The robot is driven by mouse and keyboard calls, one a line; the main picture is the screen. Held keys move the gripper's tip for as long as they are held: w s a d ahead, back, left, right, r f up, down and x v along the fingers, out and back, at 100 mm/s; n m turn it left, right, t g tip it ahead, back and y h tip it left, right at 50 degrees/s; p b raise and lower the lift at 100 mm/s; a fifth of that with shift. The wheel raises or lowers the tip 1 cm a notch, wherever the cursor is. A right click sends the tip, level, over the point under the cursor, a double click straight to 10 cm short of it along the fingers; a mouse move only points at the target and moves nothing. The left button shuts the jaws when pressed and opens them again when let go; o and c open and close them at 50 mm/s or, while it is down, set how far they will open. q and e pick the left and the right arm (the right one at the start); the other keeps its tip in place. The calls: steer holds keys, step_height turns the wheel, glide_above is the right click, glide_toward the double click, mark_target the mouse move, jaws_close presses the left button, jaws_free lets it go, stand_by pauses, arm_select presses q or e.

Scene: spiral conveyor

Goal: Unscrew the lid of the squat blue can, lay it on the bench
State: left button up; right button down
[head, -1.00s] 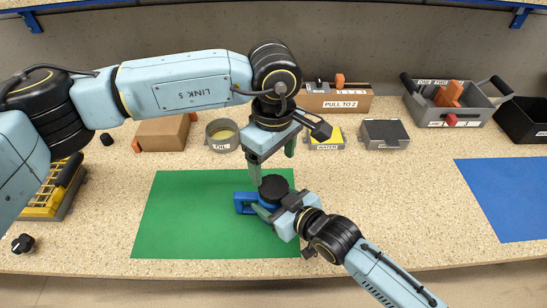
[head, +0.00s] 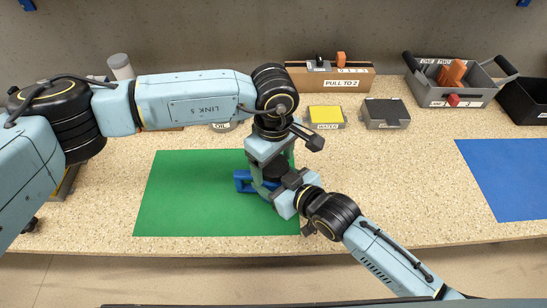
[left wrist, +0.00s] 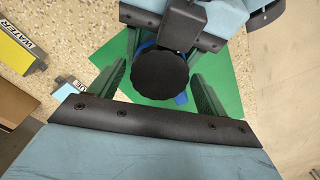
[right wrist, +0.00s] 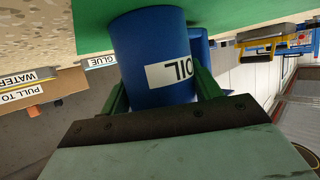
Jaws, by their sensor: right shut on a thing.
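The squat blue can (right wrist: 150,45) stands on the green mat (head: 180,200). Its white label reads OIL in the right wrist view. A blue handle (head: 243,181) sticks out to the left in the head view. The black scalloped lid (left wrist: 160,75) is on top of the can, partly hidden in the head view. My right gripper (right wrist: 160,95) is shut on the can's body from the front right. My left gripper (left wrist: 158,90) points down over the lid, open. Its fingers are on either side of the lid, with gaps showing.
Behind the mat are a yellow-topped box marked WATER (head: 324,117), a dark-topped box (head: 385,113) and a cardboard box (head: 330,80). A grey tool tote (head: 450,93) stands back right. The bench is bare between the green mat and blue mat (head: 515,180).

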mark_target(274, 164)
arm_select(q)
steer(key=c, duration=0.9)
steer(key=n, duration=0.6)
steer(key=shift+r, duration=0.25)
steer(key=shift+r, duration=0.9)
steer(key=shift+r, duration=2)
arm_select(e)
steer(key=shift+c, duration=1.3)
jaws_free()
